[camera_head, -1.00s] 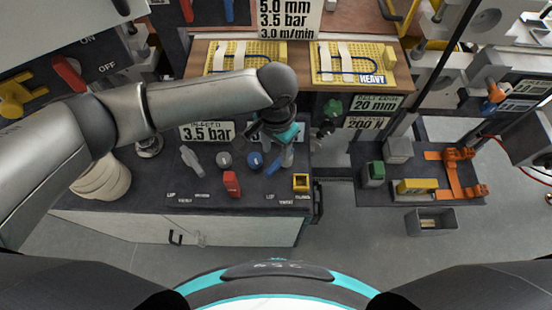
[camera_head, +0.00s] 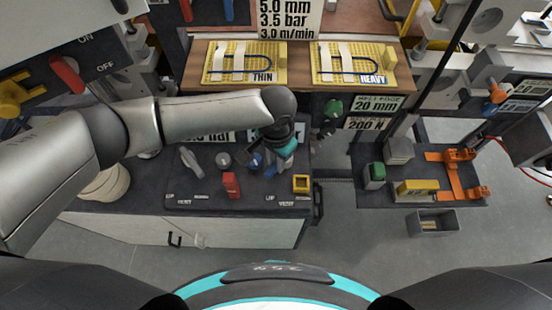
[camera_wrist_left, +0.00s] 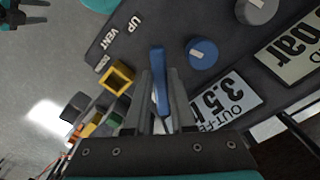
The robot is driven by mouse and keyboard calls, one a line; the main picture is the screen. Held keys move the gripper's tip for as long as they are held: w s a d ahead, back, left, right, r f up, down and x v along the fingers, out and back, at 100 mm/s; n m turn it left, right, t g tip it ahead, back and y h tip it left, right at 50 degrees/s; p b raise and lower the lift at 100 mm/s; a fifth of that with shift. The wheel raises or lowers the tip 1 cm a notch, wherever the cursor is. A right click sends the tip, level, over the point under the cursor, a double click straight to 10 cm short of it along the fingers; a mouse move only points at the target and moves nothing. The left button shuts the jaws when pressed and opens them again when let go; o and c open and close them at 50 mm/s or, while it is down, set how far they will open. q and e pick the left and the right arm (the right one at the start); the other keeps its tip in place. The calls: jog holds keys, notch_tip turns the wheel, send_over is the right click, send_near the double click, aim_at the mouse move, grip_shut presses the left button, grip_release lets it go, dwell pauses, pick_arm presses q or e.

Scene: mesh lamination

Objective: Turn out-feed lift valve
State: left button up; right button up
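The out-feed lift valve is a blue lever on the dark panel; its handle shows in the left wrist view (camera_wrist_left: 160,85) between my fingers. UP, VENT and DOWN labels (camera_wrist_left: 122,40) are beside it. My left gripper (camera_wrist_left: 160,95) is open, with one finger on each side of the handle and narrow gaps appearing beside it. In the head view my left gripper (camera_head: 264,158) is low over the panel and partly hides the lever (camera_head: 271,170).
A blue knob (camera_wrist_left: 203,52) is close beside the lever. A yellow square frame (camera_head: 301,184), red lever (camera_head: 231,184) and grey lever (camera_head: 191,162) share the panel. The out-feed pressure sign (camera_wrist_left: 228,98) is nearby. Fixtures stand on a dark table (camera_head: 395,190) at right.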

pick_arm(q)
grip_shut()
dwell(0.9)
